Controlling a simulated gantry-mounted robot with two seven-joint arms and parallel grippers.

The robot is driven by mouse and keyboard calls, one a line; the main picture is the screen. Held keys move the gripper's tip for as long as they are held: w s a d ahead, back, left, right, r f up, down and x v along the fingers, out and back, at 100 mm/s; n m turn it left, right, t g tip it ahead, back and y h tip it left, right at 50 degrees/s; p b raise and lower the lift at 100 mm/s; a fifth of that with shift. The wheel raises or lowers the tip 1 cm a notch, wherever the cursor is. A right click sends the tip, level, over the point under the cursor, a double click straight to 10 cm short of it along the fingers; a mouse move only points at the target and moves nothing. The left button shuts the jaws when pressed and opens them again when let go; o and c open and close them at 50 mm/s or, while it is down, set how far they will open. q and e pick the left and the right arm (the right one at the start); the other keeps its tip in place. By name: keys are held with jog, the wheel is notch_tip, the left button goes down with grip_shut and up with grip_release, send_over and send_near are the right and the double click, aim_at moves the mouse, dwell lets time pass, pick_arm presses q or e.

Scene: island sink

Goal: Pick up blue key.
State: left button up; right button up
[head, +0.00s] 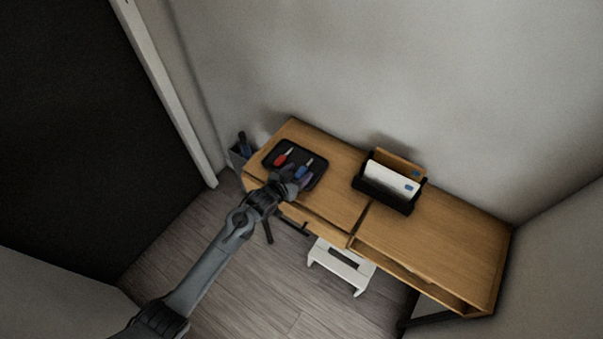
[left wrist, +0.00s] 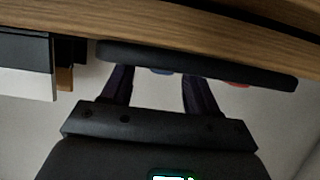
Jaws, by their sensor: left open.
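The blue key (head: 304,169) lies in a black tray (head: 321,170) on the left part of the wooden desk. A red key (head: 282,159) lies to its left in the same tray. My left gripper (head: 300,180) is over the front part of the tray, close to the blue key and partly covering that area. In the left wrist view the gripper (left wrist: 158,90) is open, with nothing seen between its dark fingers. There, a bit of blue (left wrist: 162,71) shows at the tray edge between the fingers, and a bit of red (left wrist: 238,85) to the right.
A black letter holder (head: 388,199) with envelopes stands right of the tray on the desk (head: 450,230). The desk's right part is clear.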

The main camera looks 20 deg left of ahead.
pick_arm(q)
jog(key=shift+w+f, duration=0.15)
jog(key=shift+w, duration=0.15)
jog(key=c, duration=1.1)
jog(key=shift+o, duration=0.2)
